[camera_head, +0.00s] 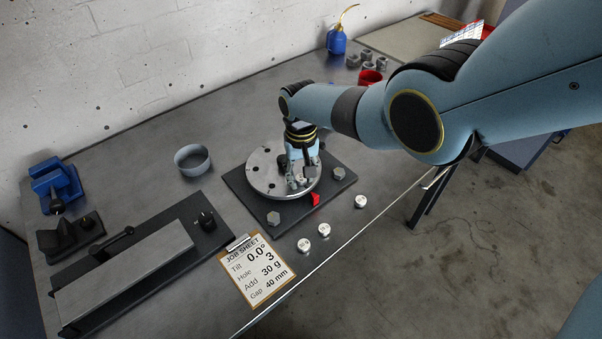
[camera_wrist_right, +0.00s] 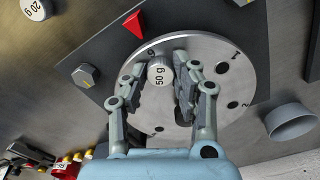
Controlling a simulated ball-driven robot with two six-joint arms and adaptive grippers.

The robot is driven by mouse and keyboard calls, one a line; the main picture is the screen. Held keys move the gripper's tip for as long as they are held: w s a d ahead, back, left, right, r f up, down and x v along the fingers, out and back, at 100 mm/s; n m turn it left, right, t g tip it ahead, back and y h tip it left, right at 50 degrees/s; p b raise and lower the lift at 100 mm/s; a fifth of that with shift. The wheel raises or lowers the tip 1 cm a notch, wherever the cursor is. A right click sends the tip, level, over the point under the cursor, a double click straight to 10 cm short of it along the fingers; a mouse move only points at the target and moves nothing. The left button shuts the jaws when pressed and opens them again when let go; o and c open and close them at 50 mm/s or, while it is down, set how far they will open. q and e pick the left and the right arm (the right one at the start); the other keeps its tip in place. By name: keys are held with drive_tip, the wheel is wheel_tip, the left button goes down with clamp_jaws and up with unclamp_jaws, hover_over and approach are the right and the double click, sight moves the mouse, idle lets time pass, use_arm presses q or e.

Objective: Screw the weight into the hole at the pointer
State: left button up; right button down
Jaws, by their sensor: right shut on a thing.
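The rotor disc (camera_head: 262,181) lies flat on a dark base plate, with holes and numbers near its rim. The red pointer (camera_head: 315,199) stands at the disc's near edge; it also shows in the right wrist view (camera_wrist_right: 134,22). My right gripper (camera_head: 301,178) points down over the disc's near side. In the right wrist view its fingers (camera_wrist_right: 158,80) are shut on a weight marked 50 g (camera_wrist_right: 159,74), at the rim close to the pointer. The weight's underside and the hole beneath are hidden, so I cannot tell how deep it sits. My left gripper is not in view.
Loose weights (camera_head: 324,230) lie on the bench's front part. A job sheet (camera_head: 259,271) reads hole 3, add 30 g. Bolts (camera_head: 273,218) rise from the plate's corners. A blue vise (camera_head: 56,184) stands far left.

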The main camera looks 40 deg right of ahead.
drive_tip(key=m, duration=1.6)
drive_tip(key=shift+m, duration=0.3)
drive_tip(key=c, duration=0.9)
unclamp_jaws()
drive_tip(key=shift+c, duration=0.2)
drive_tip(key=shift+c, duration=0.8)
